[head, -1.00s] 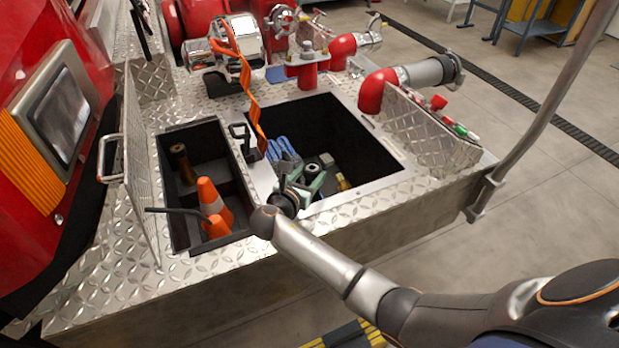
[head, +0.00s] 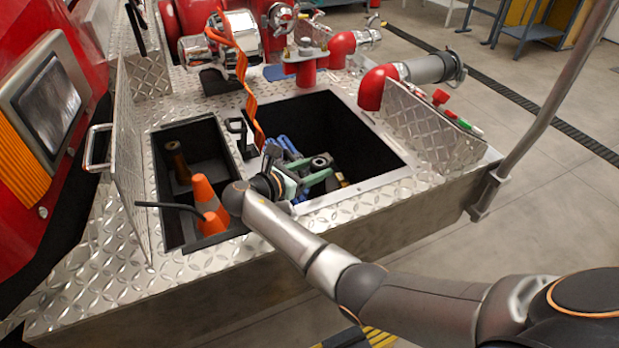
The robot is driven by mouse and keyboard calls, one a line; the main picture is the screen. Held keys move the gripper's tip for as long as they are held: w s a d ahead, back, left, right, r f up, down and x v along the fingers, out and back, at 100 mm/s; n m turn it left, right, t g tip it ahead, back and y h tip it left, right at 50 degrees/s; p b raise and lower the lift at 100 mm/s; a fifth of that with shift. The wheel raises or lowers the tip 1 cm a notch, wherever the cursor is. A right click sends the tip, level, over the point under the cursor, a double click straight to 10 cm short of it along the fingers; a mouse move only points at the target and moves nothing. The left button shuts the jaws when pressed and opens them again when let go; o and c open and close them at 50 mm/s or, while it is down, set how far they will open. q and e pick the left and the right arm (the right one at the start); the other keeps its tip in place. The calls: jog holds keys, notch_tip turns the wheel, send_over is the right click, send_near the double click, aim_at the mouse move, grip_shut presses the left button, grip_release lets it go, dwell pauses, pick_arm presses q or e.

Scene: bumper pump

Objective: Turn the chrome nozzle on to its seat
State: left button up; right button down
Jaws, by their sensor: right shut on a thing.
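My right gripper (head: 312,171) reaches from the lower right into the large square well (head: 374,139) in the deck. Its green fingers are shut on a small round metal piece with a dark opening (head: 321,161), seen nearly end-on. I take this for the chrome nozzle, but its length is hidden by the fingers and the dark well. A brass-coloured fitting (head: 344,181) shows just to the right of the fingers. I cannot make out the nozzle's seat for certain. My left gripper is not in view.
An orange cone (head: 206,194) stands in the narrow left well. Blue items (head: 283,146) lie beside my gripper, and an orange strap (head: 251,98) hangs to the well's edge. Red pipes (head: 372,90) and a red post (head: 306,73) stand behind. An open tread-plate lid (head: 430,126) rises at right.

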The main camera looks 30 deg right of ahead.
jog(key=shift+w+a, duration=0.1)
jog(key=shift+a, duration=0.6)
jog(key=shift+f+b, duration=0.15)
jog(key=shift+b, duration=0.4)
jog(key=m+g+b, duration=0.2)
jog(key=b, duration=0.1)
jog(key=shift+g+b, duration=0.3)
jog(key=shift+g, duration=0.1)
jog(key=shift+d+m+g+b, duration=0.15)
jog(key=shift+m+g+b, duration=0.35)
jog(key=shift+b, duration=0.3)
jog(key=shift+m+g+b, duration=0.3)
jog(key=shift+g+b, duration=0.1)
jog(key=shift+b, duration=0.25)
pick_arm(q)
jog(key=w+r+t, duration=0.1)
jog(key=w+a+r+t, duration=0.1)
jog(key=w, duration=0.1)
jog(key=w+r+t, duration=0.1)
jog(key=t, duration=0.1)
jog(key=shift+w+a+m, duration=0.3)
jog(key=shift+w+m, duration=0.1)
pick_arm(e)
jog(key=shift+c, duration=0.8)
grip_release()
jog(key=shift+o, duration=0.3)
